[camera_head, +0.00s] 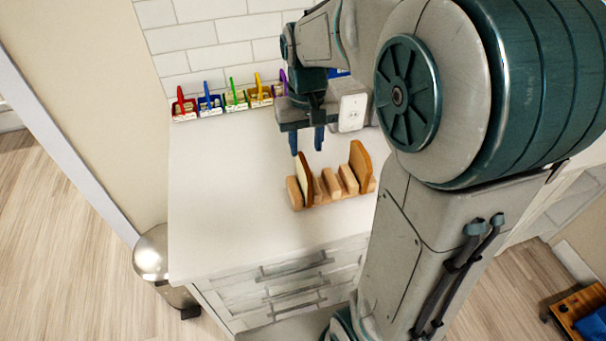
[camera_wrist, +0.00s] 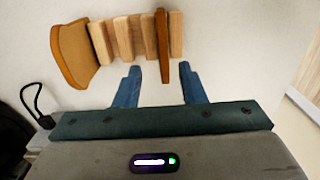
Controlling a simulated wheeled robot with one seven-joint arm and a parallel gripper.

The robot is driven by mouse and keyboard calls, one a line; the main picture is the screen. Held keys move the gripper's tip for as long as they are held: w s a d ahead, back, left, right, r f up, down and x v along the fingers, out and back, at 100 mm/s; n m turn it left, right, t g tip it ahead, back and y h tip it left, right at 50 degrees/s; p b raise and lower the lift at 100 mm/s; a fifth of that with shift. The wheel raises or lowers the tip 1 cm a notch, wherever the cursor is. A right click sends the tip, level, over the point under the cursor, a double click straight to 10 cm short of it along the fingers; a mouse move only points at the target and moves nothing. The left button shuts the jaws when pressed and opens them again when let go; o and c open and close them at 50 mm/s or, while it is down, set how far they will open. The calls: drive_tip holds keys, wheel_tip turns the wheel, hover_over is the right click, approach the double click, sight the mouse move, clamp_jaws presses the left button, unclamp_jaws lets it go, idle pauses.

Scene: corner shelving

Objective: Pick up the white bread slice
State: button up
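The white bread slice (camera_head: 303,173), pale-faced with a brown crust, stands upright in the left slot of a wooden rack (camera_head: 327,194) on the counter. In the wrist view the slice (camera_wrist: 163,45) shows edge-on as a thin brown strip. My gripper (camera_head: 306,141) is open and empty, fingers pointing down, above and behind the rack in the head view. In the wrist view the slice's near end appears between my blue fingertips (camera_wrist: 160,72), with a gap on both sides; nothing is gripped.
A browner bread slice (camera_head: 361,162) stands at the rack's right end. Several coloured bins (camera_head: 222,102) line the tiled wall at the back. A white socket box (camera_head: 352,112) is near my gripper. The counter left of the rack is clear. A metal bin (camera_head: 152,258) stands on the floor.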

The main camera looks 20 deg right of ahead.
sight(304, 161)
drive_tip(key=f, duration=0.5)
drive_tip(key=f+p, duration=0.1)
drive_tip(key=f, duration=0.2)
drive_tip(key=shift+s+a, duration=0.1)
drive_tip(key=shift+a, duration=0.15)
drive_tip(key=shift+r, duration=0.1)
clamp_jaws()
